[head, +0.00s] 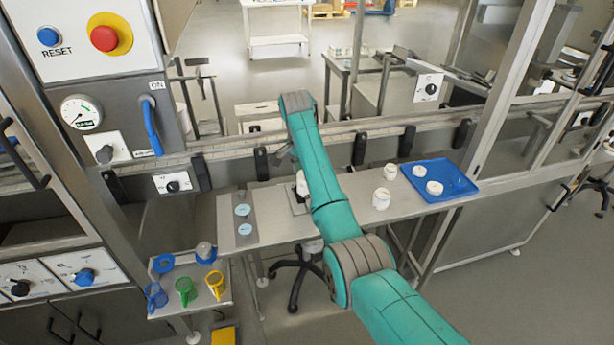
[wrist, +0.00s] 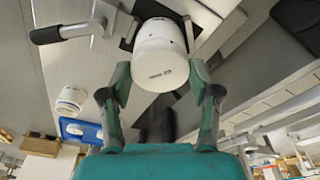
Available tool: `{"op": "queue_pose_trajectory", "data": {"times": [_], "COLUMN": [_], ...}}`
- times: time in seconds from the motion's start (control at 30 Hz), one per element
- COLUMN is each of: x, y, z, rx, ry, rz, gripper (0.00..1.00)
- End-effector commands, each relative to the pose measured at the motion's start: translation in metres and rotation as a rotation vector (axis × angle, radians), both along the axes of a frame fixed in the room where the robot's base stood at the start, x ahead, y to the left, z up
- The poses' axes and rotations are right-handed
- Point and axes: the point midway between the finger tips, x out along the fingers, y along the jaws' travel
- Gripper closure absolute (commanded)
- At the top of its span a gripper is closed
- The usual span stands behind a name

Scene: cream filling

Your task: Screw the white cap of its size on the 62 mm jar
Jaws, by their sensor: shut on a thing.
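In the wrist view my gripper (wrist: 158,76) is shut on a white round cap (wrist: 160,75) with small dark print. A white body, apparently the jar, shows beyond the cap in line with it, set in a dark holder with a lever handle (wrist: 62,33). I cannot tell whether cap and jar touch or are threaded together. In the head view my arm hides the gripper, and only part of a white jar (head: 302,184) shows left of the arm on the steel table (head: 340,212).
Right of my arm a white jar (head: 381,199) stands on the table. A grey plate with pale blue discs (head: 242,210) lies left. Coloured cups (head: 185,290) stand on a lower side table.

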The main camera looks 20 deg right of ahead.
Motion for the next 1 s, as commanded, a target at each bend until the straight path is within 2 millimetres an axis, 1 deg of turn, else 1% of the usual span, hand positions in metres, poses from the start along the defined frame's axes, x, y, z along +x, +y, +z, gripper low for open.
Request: {"op": "queue_pose_trajectory", "data": {"times": [0.3,0.4,0.5,0.73,0.77,0.8,0.83,1.0], "x": [0.0019,0.0019,0.002,0.0019,0.0019,0.0019,0.0019,0.0018], "y": [0.0004,0.0004,0.0006,0.0005,0.0005,0.0005,0.0005,0.0005], "z": [0.0014,0.0007,0.0005,0.0005,0.0004,0.0004,0.0004,0.0001], "rx": [-0.001,-0.001,-0.001,0.0,0.0,0.0,0.0,0.0], "ry": [-0.001,0.0,-0.001,-0.002,-0.002,-0.002,-0.002,0.0], "rz": [-0.338,-0.418,-0.457,-0.461,-0.461,-0.461,-0.461,-0.46], "gripper": [0.69,0.69,0.69,0.69,0.31,0.21,0.17,0.17]}}
